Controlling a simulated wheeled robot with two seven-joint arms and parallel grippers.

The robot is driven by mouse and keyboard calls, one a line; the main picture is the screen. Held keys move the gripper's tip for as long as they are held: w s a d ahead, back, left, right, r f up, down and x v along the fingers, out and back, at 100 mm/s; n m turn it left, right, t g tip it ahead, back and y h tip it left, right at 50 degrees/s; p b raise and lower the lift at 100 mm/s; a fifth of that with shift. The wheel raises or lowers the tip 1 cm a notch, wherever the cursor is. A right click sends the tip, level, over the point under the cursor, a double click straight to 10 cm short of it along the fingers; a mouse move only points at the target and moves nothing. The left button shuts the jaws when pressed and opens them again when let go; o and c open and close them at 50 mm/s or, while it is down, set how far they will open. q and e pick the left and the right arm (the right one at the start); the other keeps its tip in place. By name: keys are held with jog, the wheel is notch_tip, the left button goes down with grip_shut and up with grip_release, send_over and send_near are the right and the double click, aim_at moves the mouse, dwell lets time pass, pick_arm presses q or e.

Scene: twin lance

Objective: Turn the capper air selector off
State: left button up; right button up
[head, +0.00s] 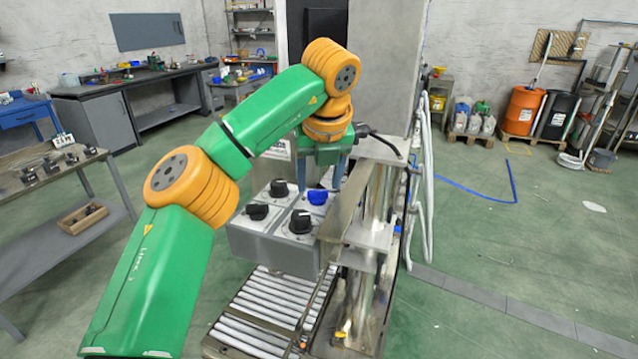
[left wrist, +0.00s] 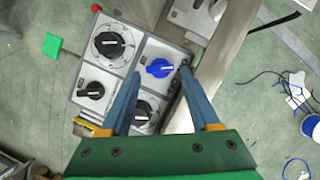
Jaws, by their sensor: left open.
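A grey control box (head: 268,247) stands over the roller conveyor in the head view. Its sloped top carries a blue selector knob (head: 318,197) and three black knobs: back left (head: 279,187), front left (head: 257,212) and front right (head: 301,222). I cannot read which one is the capper air selector. My left gripper (head: 320,180) is open above the box, its fingers pointing down by the blue knob. In the left wrist view, the blue knob (left wrist: 160,68) appears between the fingertips (left wrist: 157,76); I cannot tell whether they touch it. One black knob (left wrist: 142,110) is partly hidden by a finger.
A metal post and bracket (head: 365,215) stand close to the box's right side. The roller conveyor (head: 265,310) runs below. A red-tipped part (left wrist: 96,8) shows at the panel's edge. A side table (head: 50,215) stands at left; the floor at right is mostly open.

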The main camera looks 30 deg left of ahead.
aim_at(318, 195)
pick_arm(q)
jog(key=shift+a+f, duration=0.1)
jog(key=shift+f, duration=0.75)
jog(key=shift+w+a+f, duration=0.25)
jog(key=shift+w+f, duration=0.1)
grip_shut()
